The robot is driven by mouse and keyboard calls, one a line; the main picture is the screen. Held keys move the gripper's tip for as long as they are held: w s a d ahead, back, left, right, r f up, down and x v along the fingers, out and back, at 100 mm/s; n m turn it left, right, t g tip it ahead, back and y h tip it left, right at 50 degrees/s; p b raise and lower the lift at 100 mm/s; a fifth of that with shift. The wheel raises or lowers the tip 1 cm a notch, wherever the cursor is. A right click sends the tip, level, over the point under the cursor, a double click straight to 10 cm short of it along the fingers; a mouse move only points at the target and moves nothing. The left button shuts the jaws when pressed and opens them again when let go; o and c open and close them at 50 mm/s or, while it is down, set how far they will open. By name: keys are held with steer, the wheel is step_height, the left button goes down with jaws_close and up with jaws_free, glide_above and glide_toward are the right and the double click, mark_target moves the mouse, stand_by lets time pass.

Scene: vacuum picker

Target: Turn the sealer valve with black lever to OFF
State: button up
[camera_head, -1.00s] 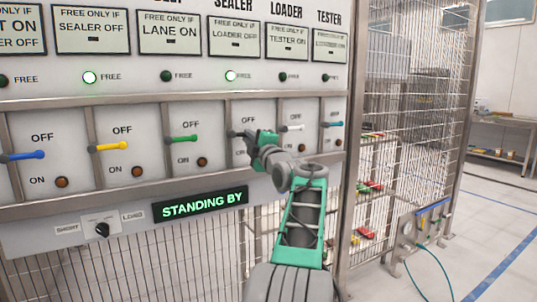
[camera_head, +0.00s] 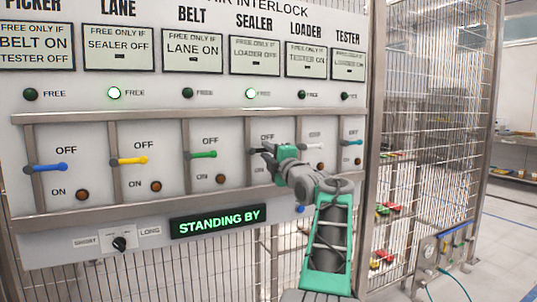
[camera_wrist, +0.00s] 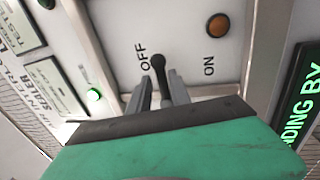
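The sealer valve's black lever (camera_head: 256,151) sits on the panel under the SEALER sign, between its OFF label above and its ON label below. In the wrist view the lever (camera_wrist: 158,65) stands between my two gripper fingers and points to the panel's right, like the other levers. My gripper (camera_head: 268,150) is at the lever; in the wrist view its fingers (camera_wrist: 160,83) are apart, one on each side of the lever, with narrow gaps. The sealer's FREE light (camera_head: 251,93) is lit green.
Neighbouring levers are green (camera_head: 203,155) on the left and white (camera_head: 312,147) on the right. Yellow (camera_head: 130,161), dark-blue (camera_head: 45,168) and light-blue (camera_head: 352,142) levers stand further off. Metal dividers separate the bays. A display (camera_head: 217,222) below reads STANDING BY.

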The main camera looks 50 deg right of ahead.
steer(key=shift+o, duration=0.8)
steer(key=shift+s+d, duration=0.1)
steer(key=shift+f, duration=0.1)
steer(key=v, duration=0.7)
steer(key=shift+s+a, duration=0.2)
steer(key=shift+s, duration=0.15)
